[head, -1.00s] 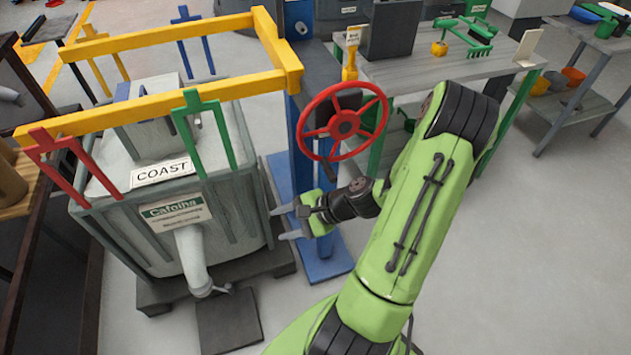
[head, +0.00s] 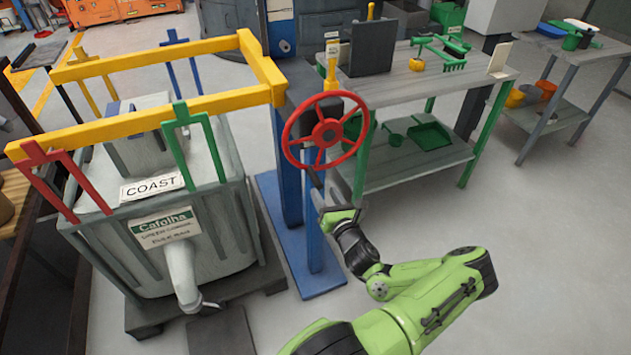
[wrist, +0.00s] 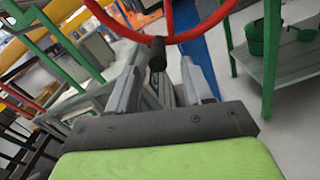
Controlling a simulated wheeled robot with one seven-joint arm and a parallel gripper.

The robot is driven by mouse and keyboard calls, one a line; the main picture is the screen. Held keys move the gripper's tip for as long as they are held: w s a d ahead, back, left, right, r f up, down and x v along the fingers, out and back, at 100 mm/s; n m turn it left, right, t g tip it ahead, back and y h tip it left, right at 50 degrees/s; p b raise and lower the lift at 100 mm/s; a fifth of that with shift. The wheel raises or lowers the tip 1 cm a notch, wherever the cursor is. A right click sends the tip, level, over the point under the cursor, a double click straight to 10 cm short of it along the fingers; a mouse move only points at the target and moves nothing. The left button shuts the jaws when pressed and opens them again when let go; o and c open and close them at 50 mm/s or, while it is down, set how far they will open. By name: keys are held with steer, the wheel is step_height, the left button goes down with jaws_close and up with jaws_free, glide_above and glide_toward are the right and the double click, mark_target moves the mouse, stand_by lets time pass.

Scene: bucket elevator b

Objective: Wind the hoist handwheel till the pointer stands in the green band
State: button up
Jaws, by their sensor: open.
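My gripper (head: 316,190) is just below the wheel's lower rim. In the wrist view my gripper (wrist: 165,75) is open and empty, its two grey fingers pointing at the knob, which appears between and just beyond the tips. I cannot tell whether they touch. No pointer or green band can be made out.
A grey tank labelled COAST (head: 180,245) on a dark base stands left of the post, under a yellow frame (head: 150,118). A workbench (head: 430,85) with green tools stands behind right. The floor at right is clear.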

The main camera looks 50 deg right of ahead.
mark_target(316, 180)
steer(key=x, duration=0.7)
steer(key=shift+w, duration=0.1)
steer(key=shift+c, duration=0.3)
jaws_close()
